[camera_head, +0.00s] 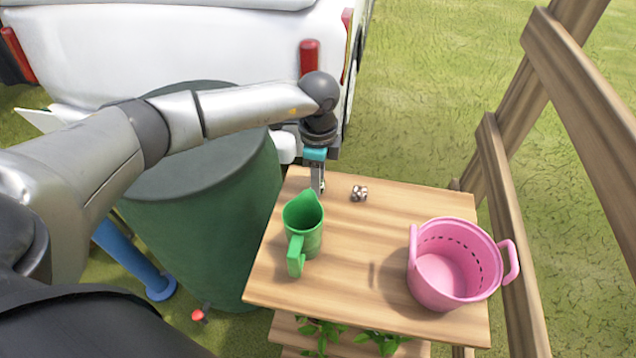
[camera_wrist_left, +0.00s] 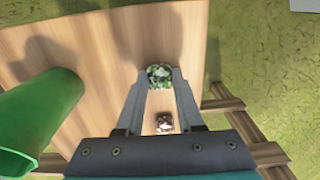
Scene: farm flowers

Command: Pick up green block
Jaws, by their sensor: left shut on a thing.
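A small green patterned block (camera_wrist_left: 160,76) sits between the fingertips of my left gripper (camera_wrist_left: 160,80) in the left wrist view. The gripper is shut on it. In the head view my left gripper (camera_head: 318,186) points down over the far left part of the wooden table (camera_head: 350,250), just behind the green pitcher (camera_head: 303,222). The green block cannot be made out there. I cannot tell whether the block touches the table. My right gripper is in neither view.
A brown and white block (camera_head: 359,193) lies right of my left gripper and also shows in the left wrist view (camera_wrist_left: 164,122). A pink basket (camera_head: 450,270) stands at the table's right. A green barrel (camera_head: 205,210) stands left, a wooden fence (camera_head: 580,90) right. The table's middle is clear.

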